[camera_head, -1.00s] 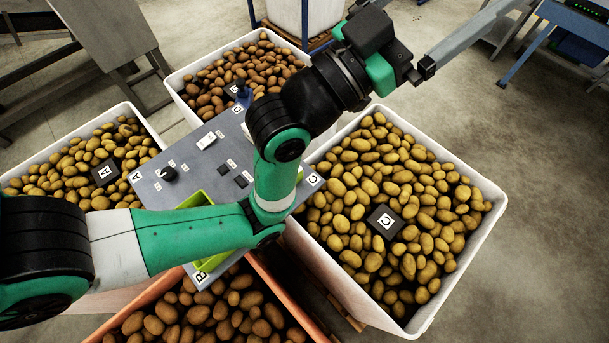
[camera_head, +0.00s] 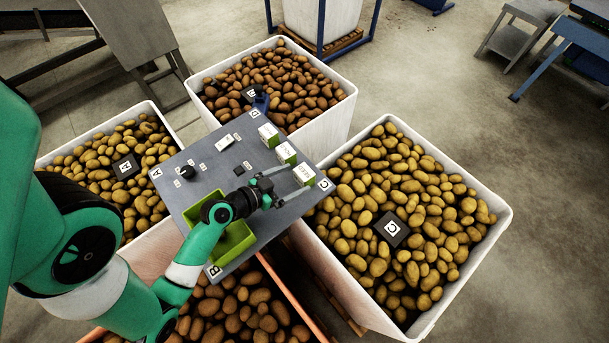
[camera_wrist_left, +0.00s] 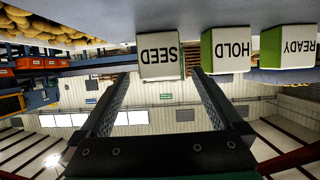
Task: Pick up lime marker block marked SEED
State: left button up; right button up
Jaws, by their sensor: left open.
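The SEED block (camera_head: 304,174) is a small block with a white labelled face and a lime side, near corner C of the grey panel (camera_head: 200,200). In the left wrist view the SEED block (camera_wrist_left: 160,57) appears upside down, just beyond and between the fingertips. My left gripper (camera_head: 292,181) is open, low over the panel, with its fingers pointing at this block. It also shows in the left wrist view (camera_wrist_left: 160,78). Contact cannot be told. My right gripper is not in view.
The HOLD block (camera_head: 286,152) and READY block (camera_head: 269,134) stand in a row beside SEED. A lime tray (camera_head: 248,240) sits behind my gripper. A black knob (camera_head: 187,172) is on the panel. Potato bins surround it, including the right white bin (camera_head: 470,290).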

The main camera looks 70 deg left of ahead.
aim_at(298, 177)
pick_arm(q)
jog(key=shift+x, duration=2.55)
jog(key=shift+s, duration=0.1)
jog(key=c, duration=1.4)
